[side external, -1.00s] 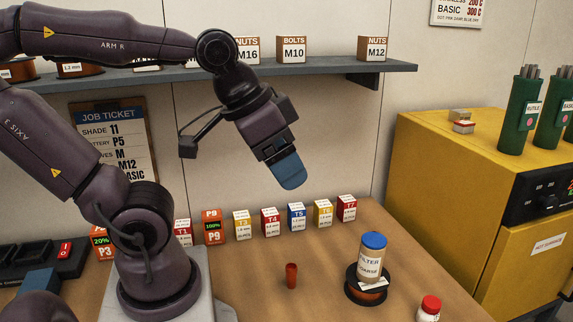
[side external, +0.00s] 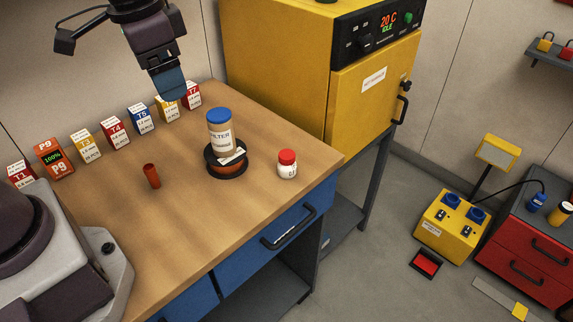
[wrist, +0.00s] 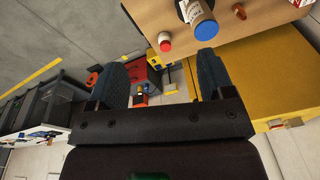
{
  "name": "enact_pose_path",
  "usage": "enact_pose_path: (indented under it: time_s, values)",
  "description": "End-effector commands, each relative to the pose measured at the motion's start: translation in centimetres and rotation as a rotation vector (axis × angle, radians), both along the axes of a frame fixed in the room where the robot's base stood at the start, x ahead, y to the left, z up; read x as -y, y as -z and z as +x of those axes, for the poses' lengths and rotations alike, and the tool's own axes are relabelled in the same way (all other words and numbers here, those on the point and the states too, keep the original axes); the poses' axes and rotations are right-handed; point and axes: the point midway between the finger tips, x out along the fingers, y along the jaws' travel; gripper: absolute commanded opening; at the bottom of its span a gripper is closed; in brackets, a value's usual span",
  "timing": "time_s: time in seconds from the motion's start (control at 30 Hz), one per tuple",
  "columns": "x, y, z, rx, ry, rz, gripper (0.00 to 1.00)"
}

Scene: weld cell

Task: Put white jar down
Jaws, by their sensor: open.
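A small white jar (side external: 287,170) with a red lid stands upright on the wooden table near its right front edge. Its red lid also shows in the wrist view (wrist: 165,42). My gripper (side external: 172,90) is in the air toward the back of the table, apart from the jar. In the wrist view my gripper's two blue fingers (wrist: 160,62) are spread, with nothing held between them.
A blue-lidded filter jar (side external: 220,132) stands on a black-flanged spool (side external: 226,170), left of the white jar. Several small boxes (side external: 115,132) line the table's back. A yellow oven (side external: 285,75) stands behind right.

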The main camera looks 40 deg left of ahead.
Motion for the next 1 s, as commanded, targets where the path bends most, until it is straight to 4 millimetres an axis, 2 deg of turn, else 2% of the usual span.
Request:
enact_pose_path:
  time_s: [0.03, 0.1, 0.27, 0.43, 0.53, 0.6, 0.7, 0.87, 1.0]
  values:
    - [0.3, 1.2, 1.7, -0.042, 0.075, 0.011, 0.75]
    - [0.8, 2.7, 3.9, -0.083, 0.197, 0.023, 0.75]
    - [2.0, 7.2, 8.8, -0.163, 0.524, 0.034, 0.75]
    - [3.5, 13.1, 13.7, -0.212, 0.968, 0.024, 0.75]
    - [4.3, 15.9, 16.3, -0.2, 1.268, 0.026, 0.75]
    - [4.6, 16.4, 17.9, -0.174, 1.448, 0.043, 0.75]
    - [4.7, 15.2, 19.6, -0.126, 1.651, 0.095, 0.75]
    - [4.6, 15.0, 19.8, -0.117, 1.834, 0.116, 0.75]
    - [4.6, 16.2, 19.7, -0.117, 1.873, 0.117, 0.75]
